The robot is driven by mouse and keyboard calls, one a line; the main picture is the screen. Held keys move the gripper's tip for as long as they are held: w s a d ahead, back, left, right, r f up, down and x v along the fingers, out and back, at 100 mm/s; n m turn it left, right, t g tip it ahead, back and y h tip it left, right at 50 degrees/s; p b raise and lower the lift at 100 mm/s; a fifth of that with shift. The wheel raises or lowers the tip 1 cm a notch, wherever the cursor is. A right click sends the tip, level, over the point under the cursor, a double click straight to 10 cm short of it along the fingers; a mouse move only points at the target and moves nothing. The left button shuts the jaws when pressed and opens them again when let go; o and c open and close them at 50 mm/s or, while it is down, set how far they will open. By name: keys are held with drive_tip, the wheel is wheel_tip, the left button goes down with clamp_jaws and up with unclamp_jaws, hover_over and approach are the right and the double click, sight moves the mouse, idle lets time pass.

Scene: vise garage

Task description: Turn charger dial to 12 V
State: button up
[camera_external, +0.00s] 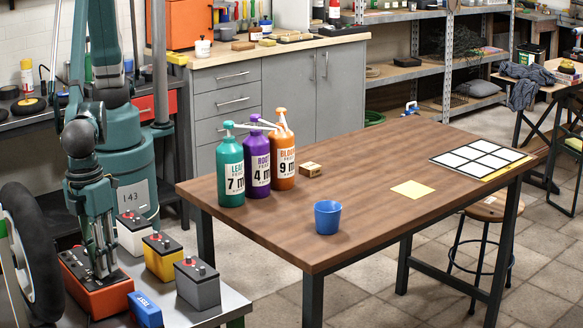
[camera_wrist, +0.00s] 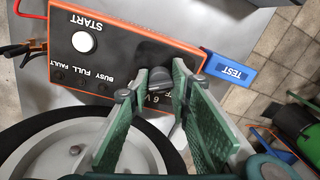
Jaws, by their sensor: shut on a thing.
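The charger (camera_external: 115,301) is an orange box with a dark top panel on the metal bench at lower left. In the wrist view the charger (camera_wrist: 92,68) shows a white START button (camera_wrist: 83,41) and the words BUSY, FULL and FAULT, upside down. Its black dial (camera_wrist: 154,78) sits between the green fingers of my gripper (camera_wrist: 160,74), which is shut on it. A "6 V" mark shows beside the dial; the other marks are hidden by the fingers, and I cannot tell the dial's exact setting. In the outside view my gripper (camera_external: 103,274) points down onto the charger and hides the dial.
A blue TEST box (camera_external: 145,309) lies beside the charger. White (camera_external: 134,238), yellow (camera_external: 163,262) and grey (camera_external: 198,290) batteries stand close to its right. A wheel (camera_external: 35,255) stands close on the left. A wooden table (camera_external: 360,200) with pump bottles is further right.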

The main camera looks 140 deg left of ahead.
drive_tip(key=o, duration=0.9)
drive_tip(key=shift+r, duration=0.1)
drive_tip(key=shift+s+d+r, duration=0.1)
drive_tip(key=shift+s+r, duration=0.1)
drive_tip(key=shift+r, duration=2.75)
drive_tip(key=shift+s+d+r, duration=0.1)
drive_tip(key=shift+s+r, duration=0.05)
drive_tip(key=shift+r, duration=2.8)
drive_tip(key=shift+a+r, duration=0.1)
drive_tip(key=shift+a, duration=0.1)
